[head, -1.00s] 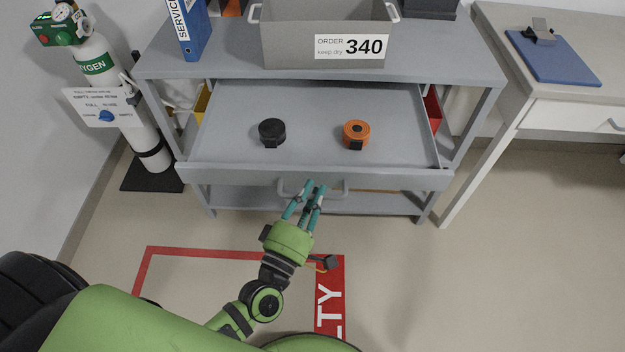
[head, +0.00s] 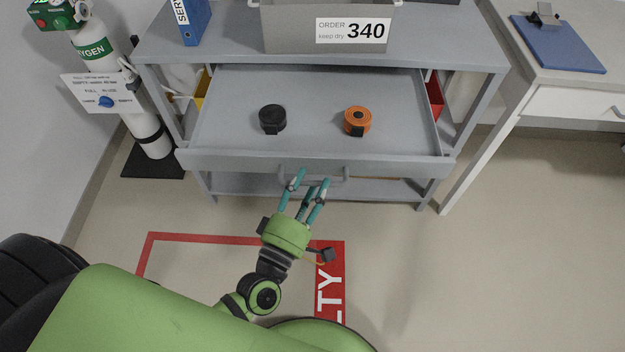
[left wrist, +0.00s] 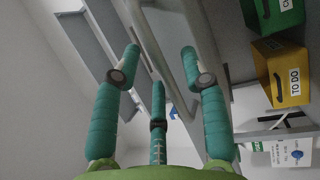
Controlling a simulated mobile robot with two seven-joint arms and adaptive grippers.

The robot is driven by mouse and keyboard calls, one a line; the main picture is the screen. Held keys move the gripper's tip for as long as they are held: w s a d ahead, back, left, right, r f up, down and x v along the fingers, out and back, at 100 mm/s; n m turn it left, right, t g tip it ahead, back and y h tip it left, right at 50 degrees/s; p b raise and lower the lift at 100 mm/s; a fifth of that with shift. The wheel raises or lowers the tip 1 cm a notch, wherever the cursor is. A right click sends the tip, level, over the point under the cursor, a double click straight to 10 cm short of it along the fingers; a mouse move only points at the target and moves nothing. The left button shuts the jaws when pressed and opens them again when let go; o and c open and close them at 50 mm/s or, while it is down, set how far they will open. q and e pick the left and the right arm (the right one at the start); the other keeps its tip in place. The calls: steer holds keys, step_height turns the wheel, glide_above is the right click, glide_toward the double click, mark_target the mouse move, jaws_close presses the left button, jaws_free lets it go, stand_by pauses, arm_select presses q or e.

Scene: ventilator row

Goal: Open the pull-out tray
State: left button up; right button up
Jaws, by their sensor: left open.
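The grey pull-out tray (head: 320,97) is drawn well out of the grey workbench in the head view. Its front panel carries a bar handle (head: 338,181). A black roll (head: 272,119) and an orange roll (head: 358,121) rest in the tray. My left gripper (head: 312,177) is open at the handle, with its teal fingers spread around it. In the left wrist view the handle (left wrist: 150,48) runs between the spread fingers; I cannot tell whether any finger touches it. My right gripper is not in view.
An oxygen cylinder (head: 104,80) stands left of the bench (head: 430,50). A grey box (head: 300,33) marked 340 and a blue binder (head: 195,22) stand on top. A white-drawer desk (head: 560,103) is at right. The floor in front is free.

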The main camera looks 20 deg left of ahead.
arm_select(q)
steer(key=v, duration=1)
steer(key=shift+s, duration=0.4)
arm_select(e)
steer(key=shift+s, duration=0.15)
arm_select(q)
steer(key=shift+f, duration=0.15)
step_height(320, 180, down, 20)
steer(key=s+a+m+g+h+p, duration=0.1)
steer(key=s+a+m+g+p, duration=0.1)
steer(key=m+g+p, duration=0.7)
steer(key=s+a+f+m+g+y+p, duration=0.1)
steer(key=s+a+f+m+g, duration=0.2)
steer(key=s+f, duration=0.4)
steer(key=s+a+f+m+g+y, duration=0.2)
steer(key=s+f+m+g, duration=0.4)
steer(key=s, duration=0.7)
steer(key=shift+a+f+g+p, duration=0.4)
steer(key=shift+a+f, duration=0.25)
steer(key=shift+a, duration=0.15)
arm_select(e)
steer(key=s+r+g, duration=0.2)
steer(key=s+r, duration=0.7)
arm_select(q)
steer(key=shift+s, duration=0.1)
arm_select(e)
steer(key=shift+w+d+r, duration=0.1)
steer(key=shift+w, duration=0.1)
